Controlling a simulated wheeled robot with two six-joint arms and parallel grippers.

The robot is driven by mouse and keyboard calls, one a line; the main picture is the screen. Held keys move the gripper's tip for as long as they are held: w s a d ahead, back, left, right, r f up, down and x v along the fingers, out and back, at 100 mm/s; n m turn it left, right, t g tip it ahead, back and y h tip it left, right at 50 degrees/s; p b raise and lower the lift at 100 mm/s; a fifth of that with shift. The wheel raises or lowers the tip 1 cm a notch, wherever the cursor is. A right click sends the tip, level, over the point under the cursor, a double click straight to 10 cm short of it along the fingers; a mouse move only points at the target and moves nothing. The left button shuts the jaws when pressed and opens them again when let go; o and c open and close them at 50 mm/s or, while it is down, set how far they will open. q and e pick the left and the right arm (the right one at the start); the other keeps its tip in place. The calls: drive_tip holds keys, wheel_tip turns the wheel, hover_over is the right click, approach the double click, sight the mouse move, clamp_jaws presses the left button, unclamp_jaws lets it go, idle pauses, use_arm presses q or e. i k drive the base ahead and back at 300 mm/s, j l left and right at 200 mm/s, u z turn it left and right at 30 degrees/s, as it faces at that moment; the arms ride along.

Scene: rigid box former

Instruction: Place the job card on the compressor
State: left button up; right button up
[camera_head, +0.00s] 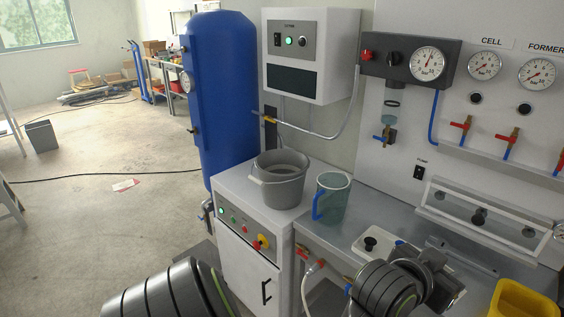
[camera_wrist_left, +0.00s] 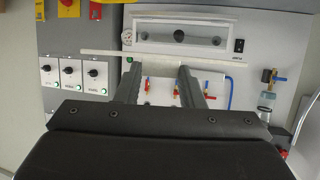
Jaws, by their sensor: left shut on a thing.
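My left gripper (camera_head: 452,280) is low on the right in the head view, above the front of the grey bench. In the left wrist view my left gripper (camera_wrist_left: 160,67) is shut on a thin pale strip, the job card (camera_wrist_left: 215,63) seen almost edge-on across the fingertips. The card's face is hidden, and I cannot clearly pick it out in the head view. The pale cabinet with buttons, which looks like the compressor (camera_head: 240,246), stands left of the bench beside a blue tank (camera_head: 222,95). My right gripper is not in view.
A grey bucket (camera_head: 280,187) stands on the cabinet's top, leaving bare surface at its front left. A greenish jug (camera_head: 335,203) with a blue handle stands on the bench (camera_head: 393,222). A yellow bin (camera_head: 525,300) is at the lower right. Gauges and red valves line the back panel.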

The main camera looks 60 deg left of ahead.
sight(246, 186)
drive_tip(key=k+j, duration=0.15)
drive_tip(key=j, duration=0.25)
drive_tip(key=k+j, duration=0.1)
drive_tip(key=j, duration=0.35)
drive_tip(key=k+j, duration=0.15)
drive_tip(key=j, duration=0.25)
drive_tip(key=k+j, duration=0.1)
drive_tip(key=j, duration=0.3)
drive_tip(key=k+j, duration=0.15)
drive_tip(key=j, duration=0.3)
drive_tip(key=k+j, duration=0.1)
drive_tip(key=j, duration=0.3)
drive_tip(key=k+j, duration=0.15)
drive_tip(key=j, duration=0.25)
drive_tip(key=i+j, duration=0.2)
drive_tip(key=i, duration=0.3)
